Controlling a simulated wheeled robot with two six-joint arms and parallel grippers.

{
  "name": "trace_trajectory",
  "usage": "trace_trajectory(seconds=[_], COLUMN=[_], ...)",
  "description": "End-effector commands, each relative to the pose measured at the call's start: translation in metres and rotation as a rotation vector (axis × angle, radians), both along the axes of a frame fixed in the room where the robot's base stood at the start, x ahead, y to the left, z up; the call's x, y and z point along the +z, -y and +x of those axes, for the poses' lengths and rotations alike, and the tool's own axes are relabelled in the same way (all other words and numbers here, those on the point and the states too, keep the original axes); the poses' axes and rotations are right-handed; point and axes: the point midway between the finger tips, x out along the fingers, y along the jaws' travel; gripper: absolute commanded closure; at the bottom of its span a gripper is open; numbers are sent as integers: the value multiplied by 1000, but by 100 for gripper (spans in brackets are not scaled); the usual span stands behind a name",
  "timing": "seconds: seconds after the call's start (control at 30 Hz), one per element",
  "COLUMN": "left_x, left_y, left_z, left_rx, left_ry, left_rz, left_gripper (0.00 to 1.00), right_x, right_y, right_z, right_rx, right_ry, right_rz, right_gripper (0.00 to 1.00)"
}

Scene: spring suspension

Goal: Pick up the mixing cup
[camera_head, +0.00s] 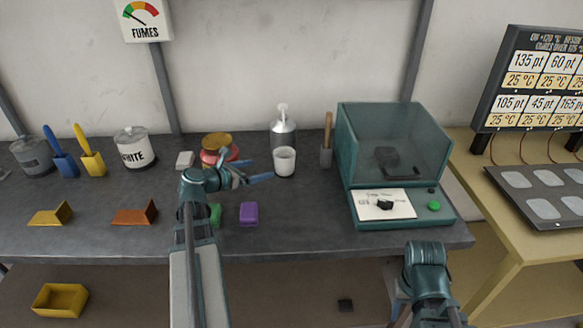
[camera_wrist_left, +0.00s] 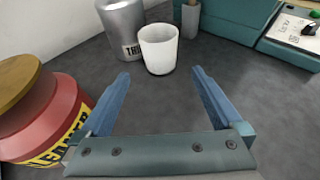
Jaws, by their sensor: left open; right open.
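The mixing cup is most likely the white cup (camera_head: 284,161), standing upright on the dark bench in front of a grey dispenser bottle (camera_head: 283,135). In the left wrist view the cup (camera_wrist_left: 158,50) stands just beyond my fingertips, centred between them and not touched. My left gripper (camera_head: 261,166) is open and empty, to the left of the cup and pointing at it; its two blue fingers also show in the left wrist view (camera_wrist_left: 160,75). My right arm shows at the bottom right of the head view, but its gripper is not visible.
A red pot with a yellow lid (camera_wrist_left: 40,110) stands close to my left finger. A dark holder with a wooden stick (camera_head: 326,155) and a teal machine (camera_head: 395,150) stand right of the cup. A purple block (camera_head: 249,214) lies nearer the front. Bench right of that block is clear.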

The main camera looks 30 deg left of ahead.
Motion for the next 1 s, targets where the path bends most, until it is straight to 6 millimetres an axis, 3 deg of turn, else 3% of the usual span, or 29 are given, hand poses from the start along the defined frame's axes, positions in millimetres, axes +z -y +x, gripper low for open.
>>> trace_trajectory(seconds=[0.4,0.83,1.0], left_x=[-26,-29,-32], left_y=[15,19,23], left_z=[66,80,100], left_rx=[-5,-5,-6], left_ry=[-1,-1,-1], left_rz=[4,4,5], left_gripper=[0,0,0], right_x=[-26,-28,-32], right_y=[0,0,0], right_z=[0,0,0], right_rx=[0,0,0], right_ry=[0,0,0], right_rz=[0,0,0], right_gripper=[50,50,50])
